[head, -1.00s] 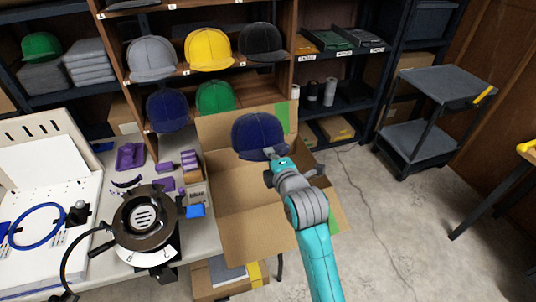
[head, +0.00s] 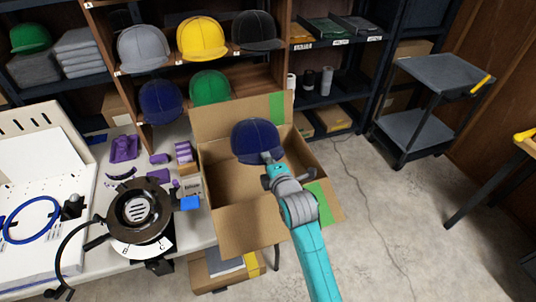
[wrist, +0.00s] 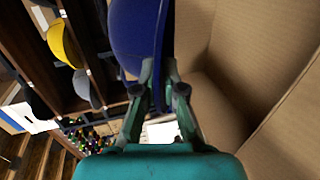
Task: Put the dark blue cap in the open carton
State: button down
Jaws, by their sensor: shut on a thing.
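A dark blue cap (head: 256,139) hangs in my gripper (head: 269,160) over the open carton (head: 222,200). In the head view the cap overlaps the carton's back part; I cannot tell how far below the rim it is. In the wrist view my gripper (wrist: 152,85) is shut on the edge of the cap (wrist: 138,35), and the carton's brown cardboard wall (wrist: 270,60) stands close on the right. The carton's flaps are folded outward, and the visible part of its inside looks empty. Another dark blue cap (head: 162,101) sits on the shelf behind.
Shelves at the back hold a grey cap (head: 145,48), a yellow cap (head: 201,38), a black cap (head: 257,32) and a green cap (head: 210,87). Left of the carton, the table bears a black round machine (head: 139,211) and purple pieces (head: 124,148). A grey cart (head: 432,80) stands right.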

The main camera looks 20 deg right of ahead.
notch_tip(320, 180, down, 7)
jog(key=w, duration=0.2)
jog(key=shift+f, duration=0.2)
dwell(0.4)
jog(key=c, duration=1.2)
grip_release()
jog(key=v, duration=1.2)
